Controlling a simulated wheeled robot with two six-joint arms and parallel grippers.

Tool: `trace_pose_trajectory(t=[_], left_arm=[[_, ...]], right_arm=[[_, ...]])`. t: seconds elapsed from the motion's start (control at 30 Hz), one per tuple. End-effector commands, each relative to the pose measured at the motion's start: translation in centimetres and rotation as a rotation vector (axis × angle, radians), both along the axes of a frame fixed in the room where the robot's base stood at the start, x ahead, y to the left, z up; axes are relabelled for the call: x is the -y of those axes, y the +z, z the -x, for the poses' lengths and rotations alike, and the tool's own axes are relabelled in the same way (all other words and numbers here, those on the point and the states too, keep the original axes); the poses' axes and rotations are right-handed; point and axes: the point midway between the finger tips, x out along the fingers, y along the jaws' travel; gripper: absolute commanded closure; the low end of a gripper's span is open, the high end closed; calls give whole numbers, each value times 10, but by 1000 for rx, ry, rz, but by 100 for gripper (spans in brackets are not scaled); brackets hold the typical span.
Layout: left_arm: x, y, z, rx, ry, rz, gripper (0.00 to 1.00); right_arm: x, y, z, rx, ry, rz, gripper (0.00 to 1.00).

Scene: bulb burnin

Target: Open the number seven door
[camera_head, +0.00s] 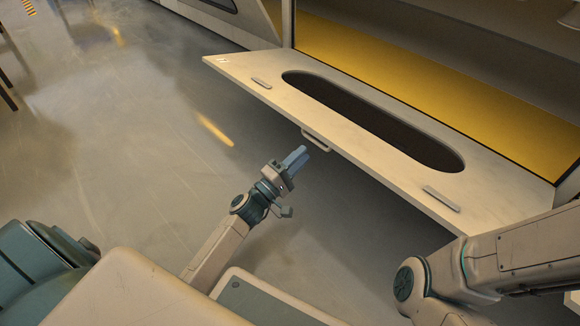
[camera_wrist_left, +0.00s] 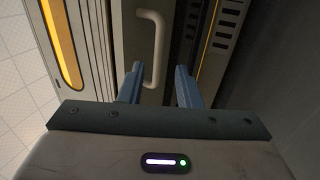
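The door (camera_head: 255,88) is a pale panel with a long oval window, lowered outward from a yellow-floored compartment. A small mark near its far left corner is too small to read. Its bar handle (camera_head: 316,139) is on the near edge; in the left wrist view the handle (camera_wrist_left: 158,45) runs lengthwise, its lower end between the fingertips in the picture. My left gripper (camera_head: 298,157) is just in front of and below the handle, seemingly apart from it. In the left wrist view its two blue fingers (camera_wrist_left: 160,72) are spread, with nothing gripped. My right gripper is out of view.
The yellow compartment floor (camera_head: 390,75) lies behind the door. My right arm crosses the lower right, close to the door's right corner.

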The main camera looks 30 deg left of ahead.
Motion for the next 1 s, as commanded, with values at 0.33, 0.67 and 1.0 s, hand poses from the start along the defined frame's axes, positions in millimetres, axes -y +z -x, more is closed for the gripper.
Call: trace_pose_trajectory(t=[0.33, 0.67, 1.0], left_arm=[[-15, -15, 41, -1, -1, -1, 69], [-15, -16, 43, 0, -1, -1, 69], [-15, -1, 43, 0, -1, 0, 69]], right_arm=[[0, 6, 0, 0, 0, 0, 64], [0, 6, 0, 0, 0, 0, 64], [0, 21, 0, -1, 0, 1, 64]])
